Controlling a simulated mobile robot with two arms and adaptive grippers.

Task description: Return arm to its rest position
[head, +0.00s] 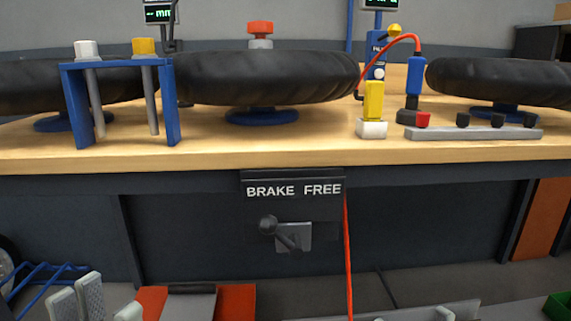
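My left gripper (76,299) shows at the bottom left corner of the head view. Its two pale grey finger pads stand apart with a narrow gap, and I see nothing between them. The rest of this gripper and its arm are cut off by the lower edge. It is low, in front of the workbench and well below its top.
A wooden workbench (220,155) spans the view, with black tyres (265,78), a blue stand (118,64) and a grey bar (475,133) on it. Below hang a BRAKE FREE lever (283,234) and a red cable (348,260). A blue wire rack (40,272) is at lower left.

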